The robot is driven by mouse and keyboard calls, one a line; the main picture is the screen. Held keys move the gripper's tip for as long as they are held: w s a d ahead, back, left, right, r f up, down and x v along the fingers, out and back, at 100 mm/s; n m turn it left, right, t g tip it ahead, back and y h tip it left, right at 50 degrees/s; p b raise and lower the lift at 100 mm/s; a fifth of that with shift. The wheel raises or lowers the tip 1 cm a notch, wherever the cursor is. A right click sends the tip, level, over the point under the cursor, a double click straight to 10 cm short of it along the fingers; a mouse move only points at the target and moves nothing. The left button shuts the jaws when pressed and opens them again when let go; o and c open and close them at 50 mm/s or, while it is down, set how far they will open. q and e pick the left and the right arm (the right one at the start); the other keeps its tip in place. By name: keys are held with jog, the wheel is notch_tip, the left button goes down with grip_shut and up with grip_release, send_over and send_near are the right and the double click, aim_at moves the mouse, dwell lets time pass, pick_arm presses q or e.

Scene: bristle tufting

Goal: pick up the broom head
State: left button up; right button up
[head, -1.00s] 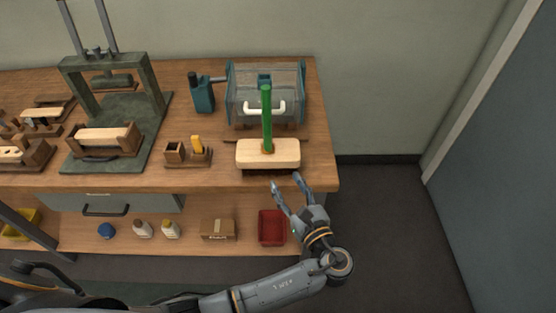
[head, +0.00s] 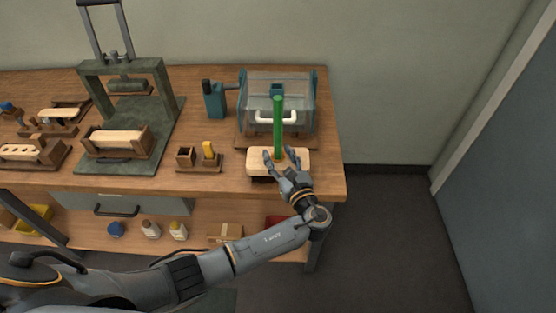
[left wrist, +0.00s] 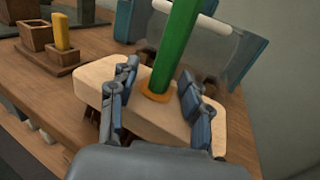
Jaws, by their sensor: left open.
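The broom head is a pale wooden block (head: 258,163) at the right front of the workbench, with a green handle (head: 278,125) standing upright from an orange ring at its middle. Dark bristles show under the block in the left wrist view. My left gripper (head: 281,155) is open at the block, coming from the front. In the left wrist view its two fingers (left wrist: 155,92) lie over the block's top, one on each side of the green handle (left wrist: 176,45). I cannot tell whether the fingers touch it. My right gripper is not in view.
A teal machine with a clear cover (head: 292,90) and white handle stands right behind the broom head. A small wooden holder with a yellow piece (head: 208,150) is to its left. A dark green press (head: 120,70) stands farther left. The bench's right edge is close.

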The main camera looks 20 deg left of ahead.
pick_arm(q)
jog(key=shift+w+a, duration=0.3)
jog(key=shift+w, duration=0.05)
jog(key=shift+c, duration=0.2)
grip_shut()
jog(key=shift+r, duration=0.1)
